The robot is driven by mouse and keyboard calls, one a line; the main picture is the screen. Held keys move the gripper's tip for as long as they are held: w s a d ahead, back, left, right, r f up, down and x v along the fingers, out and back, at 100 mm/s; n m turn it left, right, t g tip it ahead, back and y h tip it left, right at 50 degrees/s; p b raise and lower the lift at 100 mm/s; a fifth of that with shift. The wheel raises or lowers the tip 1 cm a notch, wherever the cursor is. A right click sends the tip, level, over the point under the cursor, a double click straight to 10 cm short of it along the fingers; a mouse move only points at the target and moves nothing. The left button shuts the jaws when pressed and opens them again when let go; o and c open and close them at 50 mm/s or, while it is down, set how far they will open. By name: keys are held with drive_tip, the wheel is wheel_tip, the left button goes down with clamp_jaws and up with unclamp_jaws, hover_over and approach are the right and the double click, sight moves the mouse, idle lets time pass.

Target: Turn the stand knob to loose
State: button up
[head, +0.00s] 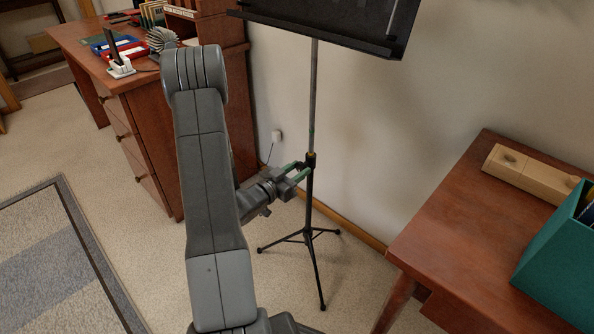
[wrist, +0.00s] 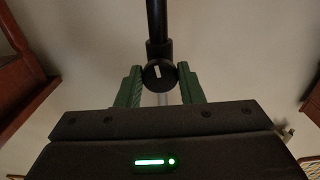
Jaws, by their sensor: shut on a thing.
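The music stand (head: 314,110) stands upright by the wall, with a black desk (head: 340,22) on top and a tripod base (head: 308,234). Its round black knob (wrist: 159,75) sits on the collar of the pole (wrist: 157,22) in the wrist view. A short white mark on the knob is nearly upright, leaning slightly. My gripper (head: 297,172) is at the collar, level with the knob. In the wrist view my gripper (wrist: 160,84) has its green fingers on either side of the knob, shut on it. The knob is hidden in the head view.
A wooden desk (head: 190,120) with drawers stands at the left, with small items on top. The wall is close behind the stand.

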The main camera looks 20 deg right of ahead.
drive_tip(key=n+p, duration=0.1)
drive_tip(key=n, duration=0.2)
drive_tip(key=shift+r+p, duration=0.1)
drive_tip(key=shift+p, duration=0.3)
drive_tip(key=n+p, duration=0.2)
drive_tip(key=n, duration=0.2)
drive_tip(key=n+p, duration=0.1)
drive_tip(key=n, duration=0.2)
drive_tip(key=shift+n+p, duration=0.3)
drive_tip(key=shift+p, duration=0.05)
drive_tip(key=n+p, duration=0.1)
drive_tip(key=n, duration=0.2)
drive_tip(key=shift+s+n+p, duration=0.1)
drive_tip(key=shift+n+p, duration=0.2)
drive_tip(key=shift+p, duration=0.1)
drive_tip(key=n+p, duration=0.1)
drive_tip(key=n, duration=0.2)
drive_tip(key=shift+r+n+p, duration=0.1)
drive_tip(key=shift+n+p, duration=0.2)
drive_tip(key=shift+p, duration=0.05)
drive_tip(key=n+p, duration=0.1)
drive_tip(key=n, duration=0.2)
drive_tip(key=shift+n+p, duration=0.3)
drive_tip(key=n+p, duration=0.2)
drive_tip(key=n, duration=0.4)
drive_tip(key=shift+n, duration=0.4)
